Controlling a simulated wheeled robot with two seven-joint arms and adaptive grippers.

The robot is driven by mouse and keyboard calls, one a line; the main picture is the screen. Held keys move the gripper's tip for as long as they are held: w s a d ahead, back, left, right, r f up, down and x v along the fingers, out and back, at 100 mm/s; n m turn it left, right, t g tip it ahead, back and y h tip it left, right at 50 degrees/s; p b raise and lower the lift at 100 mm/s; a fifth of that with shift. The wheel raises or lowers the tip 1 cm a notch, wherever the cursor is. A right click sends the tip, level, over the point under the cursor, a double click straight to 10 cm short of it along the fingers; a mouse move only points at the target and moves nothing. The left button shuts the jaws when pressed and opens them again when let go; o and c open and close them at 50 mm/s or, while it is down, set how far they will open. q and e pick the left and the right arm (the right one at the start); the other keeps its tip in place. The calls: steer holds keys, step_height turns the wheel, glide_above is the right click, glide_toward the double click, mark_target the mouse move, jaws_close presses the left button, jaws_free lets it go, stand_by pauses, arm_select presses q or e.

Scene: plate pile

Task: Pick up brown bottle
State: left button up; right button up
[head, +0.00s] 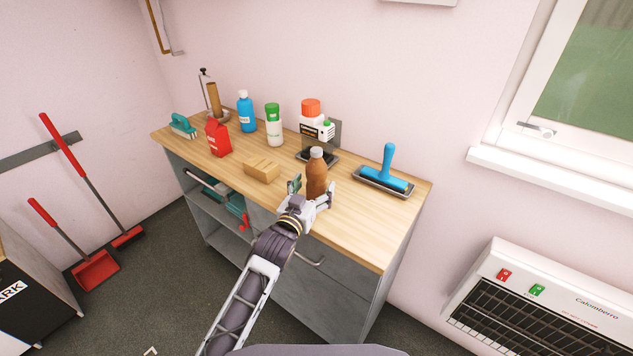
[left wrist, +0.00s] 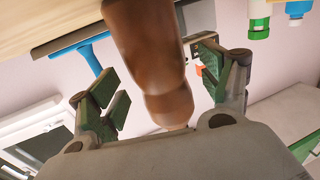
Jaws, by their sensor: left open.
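The brown bottle (head: 317,178) with a grey cap stands upright on the wooden-topped cabinet near its front edge. My left gripper (head: 311,194) is open at the bottle, with one finger on each side of it in the head view. In the left wrist view the brown bottle (left wrist: 150,55) fills the middle, between the open fingers of my left gripper (left wrist: 165,88). Gaps show between the bottle and the finger pads there. The bottle's lower part is partly hidden by the gripper in the head view. My right gripper is not in view.
A white container with an orange cap (head: 312,122) stands behind. Other bottles and a red carton (head: 217,138) are at the back left.

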mark_target(314, 157)
arm_select(q)
steer(key=shift+x, duration=1.15)
steer(key=c, duration=1.1)
steer(key=shift+o, duration=0.2)
steer(key=shift+r, duration=0.2)
step_height(314, 157, up, 8)
steer(key=shift+r+p, duration=0.1)
steer(key=shift+p, duration=0.35)
steer(key=shift+r, duration=0.75)
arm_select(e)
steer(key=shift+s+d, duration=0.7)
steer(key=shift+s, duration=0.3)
